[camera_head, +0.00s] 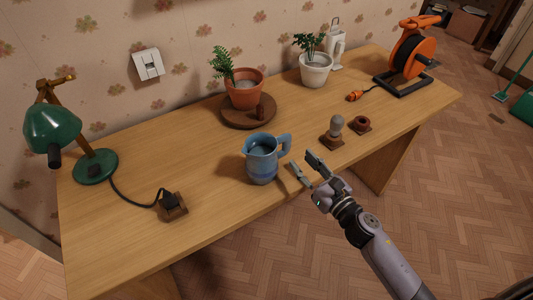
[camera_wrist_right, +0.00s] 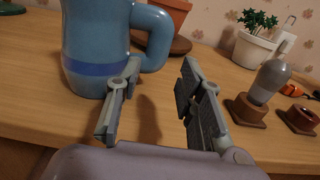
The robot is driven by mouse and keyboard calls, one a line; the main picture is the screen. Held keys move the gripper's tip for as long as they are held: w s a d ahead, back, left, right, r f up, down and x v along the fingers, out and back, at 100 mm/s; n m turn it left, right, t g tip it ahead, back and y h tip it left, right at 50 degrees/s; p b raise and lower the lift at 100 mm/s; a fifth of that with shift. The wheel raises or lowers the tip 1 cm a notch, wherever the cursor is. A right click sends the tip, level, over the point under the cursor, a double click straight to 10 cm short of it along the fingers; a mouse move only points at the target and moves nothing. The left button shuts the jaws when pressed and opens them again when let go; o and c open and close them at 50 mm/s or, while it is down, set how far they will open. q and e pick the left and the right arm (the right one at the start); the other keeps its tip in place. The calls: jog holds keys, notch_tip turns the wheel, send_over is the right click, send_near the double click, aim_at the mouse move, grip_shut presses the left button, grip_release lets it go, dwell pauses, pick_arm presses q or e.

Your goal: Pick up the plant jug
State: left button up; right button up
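The plant jug (camera_head: 262,160) is a blue pitcher with a darker band, standing upright near the front edge of the wooden table. Its handle (camera_head: 285,143) points right. My right gripper (camera_head: 307,167) is open and empty, just right of the jug at the table's front edge. In the right wrist view the jug (camera_wrist_right: 95,45) stands close beyond the left finger, and its handle (camera_wrist_right: 155,38) lies beyond the open fingers (camera_wrist_right: 158,92). I cannot tell whether the left finger touches the jug. My left gripper is not in view.
On the table (camera_head: 210,160) are a green lamp (camera_head: 53,130), a small socket block (camera_head: 173,206), a terracotta potted plant (camera_head: 243,90) on a round board, a white potted plant (camera_head: 316,70), a grey bulb on a base (camera_head: 335,128), a brown holder (camera_head: 360,125) and an orange reel (camera_head: 407,55).

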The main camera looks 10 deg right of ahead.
aim_at(290, 148)
jog(key=x, duration=0.3)
jog(key=shift+w+a+r+p, duration=0.1)
jog(key=shift+w+p, duration=0.15)
jog(key=shift+p, duration=0.15)
jog(key=p+x, duration=0.1)
jog(key=x, duration=0.2)
jog(key=shift+w+a+r, duration=0.2)
jog(key=shift+w, duration=0.05)
jog(key=shift+w+a+f, duration=0.15)
jog(key=shift+w+a, duration=0.05)
jog(key=shift+w, duration=0.3)
jog(key=shift+s, duration=0.1)
jog(key=shift+c, duration=0.5)
grip_shut()
